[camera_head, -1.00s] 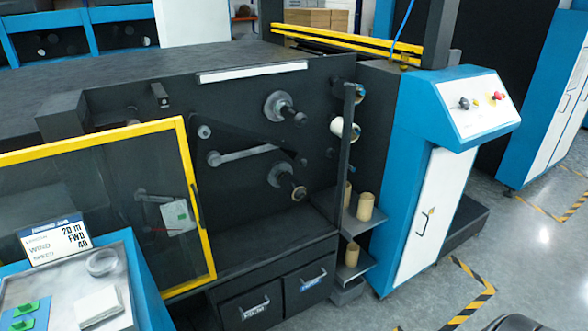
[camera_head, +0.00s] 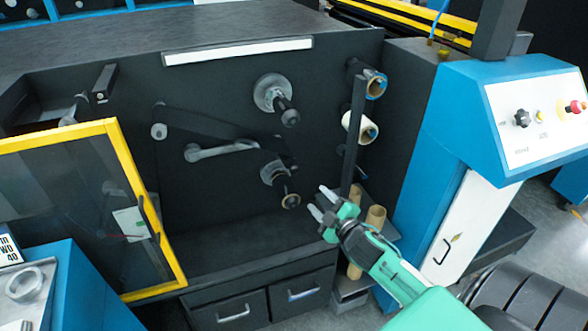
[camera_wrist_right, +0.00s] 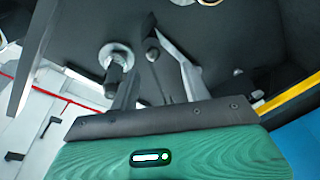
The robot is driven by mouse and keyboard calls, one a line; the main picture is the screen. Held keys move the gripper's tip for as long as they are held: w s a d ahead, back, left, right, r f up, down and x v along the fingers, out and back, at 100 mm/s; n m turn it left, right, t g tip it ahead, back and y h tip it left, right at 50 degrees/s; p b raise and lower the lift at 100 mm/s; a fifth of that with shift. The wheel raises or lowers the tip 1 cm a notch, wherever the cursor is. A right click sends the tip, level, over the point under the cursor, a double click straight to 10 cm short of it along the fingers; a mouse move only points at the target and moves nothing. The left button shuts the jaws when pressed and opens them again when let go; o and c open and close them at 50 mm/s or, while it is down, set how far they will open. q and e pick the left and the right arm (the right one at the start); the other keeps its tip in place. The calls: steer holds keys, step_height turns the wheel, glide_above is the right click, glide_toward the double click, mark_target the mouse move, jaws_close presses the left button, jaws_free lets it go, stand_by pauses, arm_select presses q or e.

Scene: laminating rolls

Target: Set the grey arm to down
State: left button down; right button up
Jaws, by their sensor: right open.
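The grey arm (camera_head: 222,149) is a light grey lever on the dark machine panel. It lies nearly level, its right end slightly higher, in front of or beside a longer dark bar (camera_head: 215,130). My right gripper (camera_head: 319,201) is open and empty, its fingers pointing up and left. In the picture it is right of and below the grey arm, clear of it, near the lower spindle (camera_head: 289,198). The right wrist view shows the open fingers (camera_wrist_right: 152,72) and a spindle (camera_wrist_right: 114,70); I cannot make out the grey arm there. My left gripper is not in view.
The upper spindle (camera_head: 287,112) sticks out above the grey arm. A yellow-framed door (camera_head: 133,170) stands at the left. Cardboard tubes (camera_head: 372,222) stand on a shelf beside my right gripper. A blue control cabinet (camera_head: 450,110) is at the right.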

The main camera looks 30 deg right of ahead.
mark_target(297, 172)
steer(key=w+p, duration=0.1)
steer(key=w, duration=0.3)
steer(key=w+r+p, duration=0.1)
steer(key=w, duration=0.3)
steer(key=w+r, duration=0.1)
steer(key=w, duration=0.3)
steer(key=shift+w+d+p, duration=0.1)
steer(key=shift+w+p, duration=0.05)
steer(key=shift+p, duration=0.25)
steer(key=shift+w, duration=0.75)
